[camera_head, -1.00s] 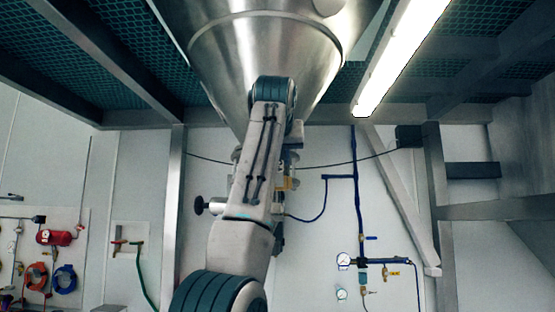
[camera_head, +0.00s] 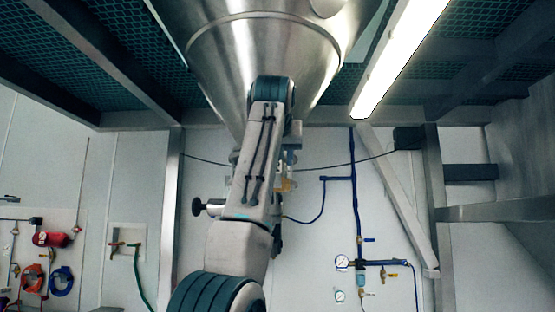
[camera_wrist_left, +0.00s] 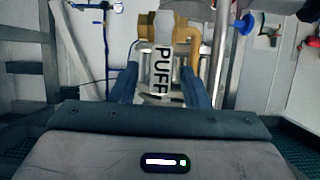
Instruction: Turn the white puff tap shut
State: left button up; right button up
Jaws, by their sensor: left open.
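In the left wrist view, a white label reading PUFF (camera_wrist_left: 160,70) lies between the two blue fingers of my left gripper (camera_wrist_left: 161,76). The gripper is open, with one finger on each side of the label. A pale, whitish part, which may be the tap's handle (camera_wrist_left: 160,22), shows just beyond the label, beside brass-coloured fittings (camera_wrist_left: 184,36). I cannot tell whether the fingers touch the tap. In the head view my left arm hides the gripper and most of the tap area under the steel cone. My right gripper is not in view.
The large steel cone (camera_head: 265,50) hangs directly above and behind my left arm. A black knob (camera_head: 197,206) sticks out to the left of the arm. Blue pipework (camera_head: 357,200) with gauges runs down the wall at right. A steel post (camera_head: 172,220) stands at left.

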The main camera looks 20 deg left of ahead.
pick_arm(q)
jog(key=b+v, duration=0.3)
jog(key=v, duration=0.7)
jog(key=shift+s+b, duration=0.2)
jog(key=shift+b, duration=0.2)
jog(key=shift+d, duration=0.15)
